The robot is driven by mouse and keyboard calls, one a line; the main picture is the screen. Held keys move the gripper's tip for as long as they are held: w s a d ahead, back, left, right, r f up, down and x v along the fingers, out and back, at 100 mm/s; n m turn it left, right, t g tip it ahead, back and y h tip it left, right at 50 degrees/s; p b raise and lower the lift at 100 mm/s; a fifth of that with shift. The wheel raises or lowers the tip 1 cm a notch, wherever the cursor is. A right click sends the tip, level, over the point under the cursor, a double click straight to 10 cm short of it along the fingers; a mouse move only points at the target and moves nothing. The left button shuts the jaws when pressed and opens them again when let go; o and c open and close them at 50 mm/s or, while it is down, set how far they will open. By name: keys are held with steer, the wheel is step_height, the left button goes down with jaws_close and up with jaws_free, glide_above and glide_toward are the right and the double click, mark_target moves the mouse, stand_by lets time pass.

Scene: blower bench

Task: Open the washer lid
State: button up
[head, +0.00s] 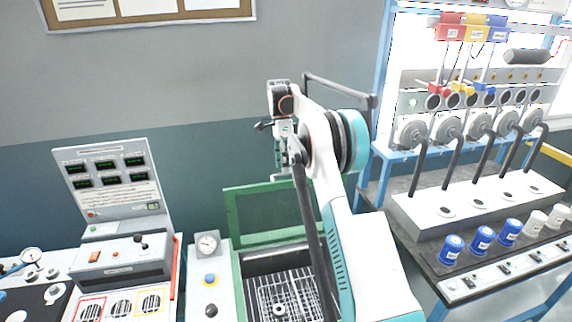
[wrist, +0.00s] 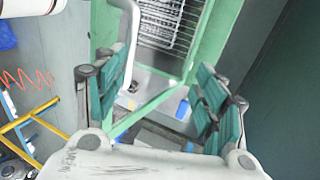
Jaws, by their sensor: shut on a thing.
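The washer is a green-framed tank (head: 240,290) at the bottom middle of the head view, with a wire rack (head: 280,295) inside. Its green-framed lid (head: 233,215) stands raised at the back of the tank, so the tank is uncovered. My gripper (head: 281,163) is at the lid's upper edge, partly hidden by my arm. In the wrist view my gripper (wrist: 158,75) has its two green-padded fingers around part of the lid, shut on it. A pale bar (wrist: 132,45), seemingly the lid handle, runs by the left finger. The exact contact is unclear.
A gauge panel (head: 208,262) stands just left of the tank, and a grey control console (head: 112,190) farther left. A blue-framed bench (head: 420,260) with blue and white cups stands on the right. The wall behind is clear below the notice board (head: 150,18).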

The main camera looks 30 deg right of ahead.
steer(key=shift+w+f, duration=0.1)
steer(key=shift+f, duration=0.05)
steer(key=shift+c, duration=0.5)
steer(key=shift+w+r, duration=0.15)
steer(key=shift+r, duration=0.1)
steer(key=shift+c, duration=0.4)
steer(key=v, duration=0.6)
steer(key=shift+r, duration=0.3)
steer(key=shift+c, duration=1)
steer(key=shift+r, duration=0.35)
